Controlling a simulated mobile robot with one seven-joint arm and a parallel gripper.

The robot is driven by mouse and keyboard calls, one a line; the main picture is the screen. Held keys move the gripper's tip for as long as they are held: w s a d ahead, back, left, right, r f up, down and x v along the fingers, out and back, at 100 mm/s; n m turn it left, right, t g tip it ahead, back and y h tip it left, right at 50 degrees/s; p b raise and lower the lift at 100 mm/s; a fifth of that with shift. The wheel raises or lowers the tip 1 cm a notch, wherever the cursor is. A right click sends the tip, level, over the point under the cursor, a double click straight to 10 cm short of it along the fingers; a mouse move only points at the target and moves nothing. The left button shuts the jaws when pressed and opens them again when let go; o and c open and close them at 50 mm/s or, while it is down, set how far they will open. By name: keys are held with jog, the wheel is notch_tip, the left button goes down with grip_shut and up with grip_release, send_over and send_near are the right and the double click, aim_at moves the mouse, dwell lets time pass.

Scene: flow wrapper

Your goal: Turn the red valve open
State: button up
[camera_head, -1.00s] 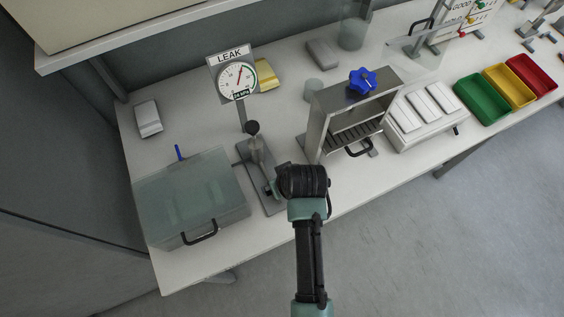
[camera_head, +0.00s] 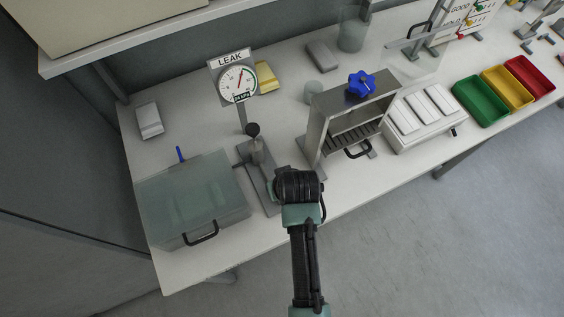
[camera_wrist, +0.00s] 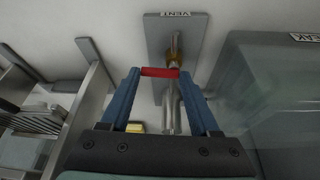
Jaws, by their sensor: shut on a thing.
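The red valve (camera_wrist: 160,72) shows in the wrist view as a short red bar lying crosswise, with a brass fitting (camera_wrist: 173,58) just behind it. It sits on a grey plate (camera_wrist: 157,32) labelled VENT. My gripper (camera_wrist: 160,78) is shut on the red bar, with one blue finger at each end of it. In the head view my wrist stands over the front end of the grey stand (camera_head: 257,178), and the red valve and fingertips are hidden behind it.
A clear-lidded box (camera_head: 190,200) stands close on the left, and a metal frame with a blue knob (camera_head: 361,83) on the right. A LEAK gauge (camera_head: 237,82) rises behind. Green, yellow and red bins (camera_head: 508,88) lie far right.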

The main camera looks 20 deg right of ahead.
jog(key=m, duration=0.1)
jog(key=m+h+p, duration=0.1)
jog(key=m+p, duration=0.1)
jog(key=m, duration=0.1)
jog(key=shift+s+a+r+h, duration=0.1)
jog(key=shift+s+a+h, duration=0.15)
jog(key=shift+a+h, duration=0.1)
jog(key=m, duration=0.1)
jog(key=m+g, duration=0.1)
jog(key=m+h+p, duration=0.1)
jog(key=m, duration=0.1)
jog(key=shift+s+a, duration=0.15)
jog(key=shift+a, duration=0.15)
jog(key=m, duration=0.1)
jog(key=m+g+h, duration=0.1)
jog(key=m, duration=0.1)
jog(key=shift+a+m+g, duration=0.3)
jog(key=m+g+b, duration=0.1)
jog(key=m, duration=0.1)
jog(key=a+m+b, duration=0.1)
jog(key=m, duration=0.1)
jog(key=shift+m+g, duration=0.4)
jog(key=o, duration=1.4)
jog(key=shift+c, duration=0.2)
jog(key=shift+h, duration=0.25)
jog(key=v, duration=1.2)
jog(key=shift+r, duration=0.4)
